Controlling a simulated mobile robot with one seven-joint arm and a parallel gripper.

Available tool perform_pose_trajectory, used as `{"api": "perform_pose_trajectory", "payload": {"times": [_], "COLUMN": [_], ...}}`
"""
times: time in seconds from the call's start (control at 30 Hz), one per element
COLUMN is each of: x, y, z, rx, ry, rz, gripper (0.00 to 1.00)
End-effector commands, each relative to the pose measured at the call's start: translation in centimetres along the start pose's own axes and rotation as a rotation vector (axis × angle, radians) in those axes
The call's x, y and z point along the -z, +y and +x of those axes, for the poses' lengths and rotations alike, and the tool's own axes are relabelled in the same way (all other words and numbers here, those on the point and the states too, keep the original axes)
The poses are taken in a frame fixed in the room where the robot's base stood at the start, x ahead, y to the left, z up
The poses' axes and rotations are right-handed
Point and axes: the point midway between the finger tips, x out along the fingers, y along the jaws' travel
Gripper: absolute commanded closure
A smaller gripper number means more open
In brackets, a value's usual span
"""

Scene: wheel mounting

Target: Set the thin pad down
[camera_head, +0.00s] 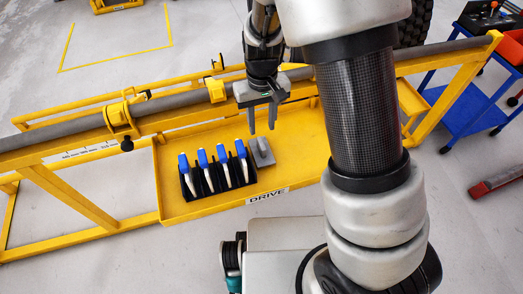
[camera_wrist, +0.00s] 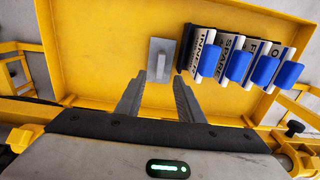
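A thin grey pad (camera_head: 264,157) with a raised grip on top lies flat in the yellow tray (camera_head: 290,150), just right of the black rack. In the wrist view the pad (camera_wrist: 153,74) lies beyond my fingertips, with its grip roughly between them in the picture. My gripper (camera_head: 262,131) hangs above the tray with its fingers pointing down. In the wrist view its two fingers (camera_wrist: 160,78) are apart with nothing between them. It looks clear of the pad, though the exact height is hard to tell.
A black rack (camera_head: 206,192) holds several blue-and-white labelled tools beside the pad; they show at right in the wrist view (camera_wrist: 237,66). A grey bar on a yellow frame (camera_head: 70,127) runs behind the tray. A blue cart (camera_head: 462,110) stands at right. The tray's right part is bare.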

Motion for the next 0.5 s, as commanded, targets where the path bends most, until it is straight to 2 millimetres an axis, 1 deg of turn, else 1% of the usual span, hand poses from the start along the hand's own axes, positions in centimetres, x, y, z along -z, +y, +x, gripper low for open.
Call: {"api": "perform_pose_trajectory", "payload": {"times": [0.03, 0.1, 0.2, 0.37, 0.5], "x": [-0.1, -0.1, 0.0, 0.0, 0.0], "y": [0.0, 0.0, 0.0, 0.0, -0.1], "z": [1.3, 2.2, 3.0, 3.6, 5.4], "rx": [-0.001, -0.001, 0.000, 0.000, 0.000], "ry": [-0.004, -0.002, -0.001, 0.000, -0.002], "rz": [0.000, 0.000, 0.001, 0.000, 0.001], "gripper": [0.66, 0.66, 0.66, 0.66, 0.66]}}
